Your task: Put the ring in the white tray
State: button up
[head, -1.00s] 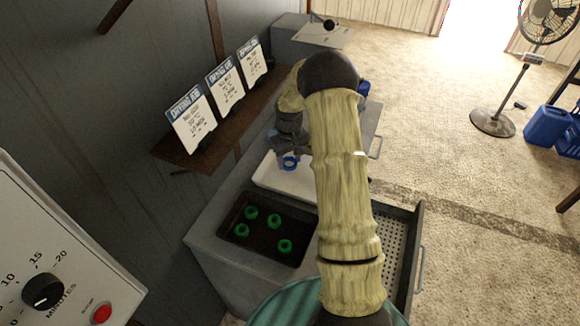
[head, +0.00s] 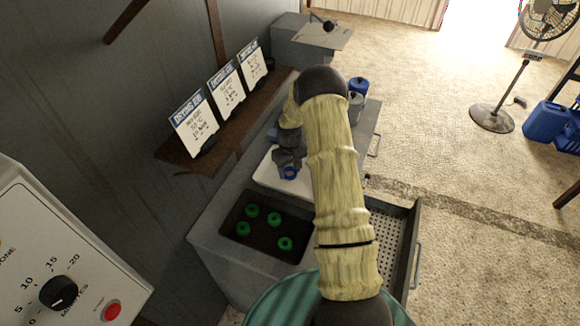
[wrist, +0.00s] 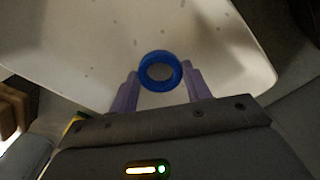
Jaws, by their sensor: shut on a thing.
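A blue ring (wrist: 160,71) sits between the two purple fingers of my gripper (wrist: 160,84) in the wrist view. The fingers are shut on it. The white tray (wrist: 225,55) lies beneath the ring in that view; I cannot tell how high the ring is above it. In the head view the blue ring (head: 289,173) shows at the tip of my gripper (head: 289,168), over the white tray (head: 267,176). My arm hides the right part of the tray.
A dark tray (head: 264,244) with several green rings (head: 274,219) stands in front of the white tray. A perforated open drawer (head: 394,238) is at right. A shelf (head: 185,157) with instruction cards is on the wall. A blue-topped container (head: 358,86) stands behind my arm.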

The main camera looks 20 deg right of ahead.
jog(key=shift+f, duration=0.2)
jog(key=o, duration=1)
jog(key=shift+r, duration=0.1)
notch_tip(320, 180, up, 12)
jog(key=b, duration=0.4)
jog(key=shift+r, duration=0.15)
jog(key=shift+s+a, duration=0.1)
